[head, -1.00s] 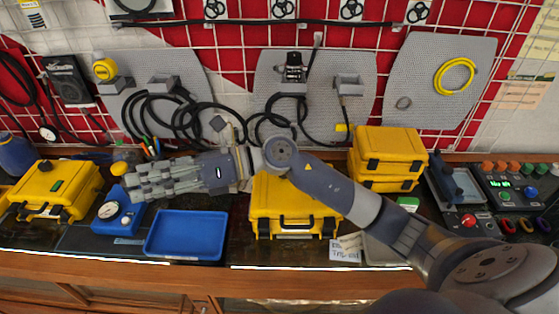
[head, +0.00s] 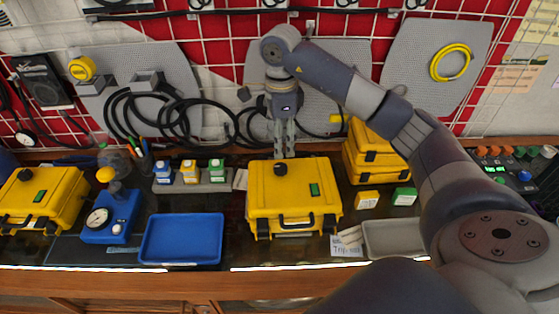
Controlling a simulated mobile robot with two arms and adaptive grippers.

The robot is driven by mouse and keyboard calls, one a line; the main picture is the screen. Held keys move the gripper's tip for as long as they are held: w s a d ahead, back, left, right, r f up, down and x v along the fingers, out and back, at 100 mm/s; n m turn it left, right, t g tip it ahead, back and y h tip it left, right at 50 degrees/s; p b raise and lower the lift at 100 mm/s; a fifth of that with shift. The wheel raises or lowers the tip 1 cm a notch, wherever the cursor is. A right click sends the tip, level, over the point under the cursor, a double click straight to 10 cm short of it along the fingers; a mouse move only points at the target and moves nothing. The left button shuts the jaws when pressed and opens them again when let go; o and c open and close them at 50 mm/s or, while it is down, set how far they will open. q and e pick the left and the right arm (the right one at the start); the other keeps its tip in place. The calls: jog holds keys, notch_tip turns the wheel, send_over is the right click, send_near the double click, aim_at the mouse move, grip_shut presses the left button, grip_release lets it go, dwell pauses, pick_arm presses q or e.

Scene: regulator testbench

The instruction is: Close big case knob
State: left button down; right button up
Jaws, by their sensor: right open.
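A large yellow case (head: 292,203) stands shut at the middle of the bench, with its handle toward me. A small black knob (head: 281,169) sits on its lid near the back edge, left of a green label. My right gripper (head: 284,153) points down just behind the case's back edge in the picture, close above the knob. Its two fingers are apart with nothing between them. I cannot tell whether a fingertip touches the case. My left gripper is out of view.
A blue tray (head: 182,240) and a blue gauge box (head: 110,217) stand left of the case. Another yellow case (head: 40,203) is at far left. Stacked yellow cases (head: 375,150) stand at back right, and a grey tray (head: 393,238) lies at front right. Black hoses hang behind.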

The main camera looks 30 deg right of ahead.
aim_at(280, 167)
notch_tip(280, 167, down, 9)
jog(key=p, duration=0.2)
jog(key=shift+p, duration=0.35)
jog(key=shift+c, duration=0.5)
jog(key=c, duration=1)
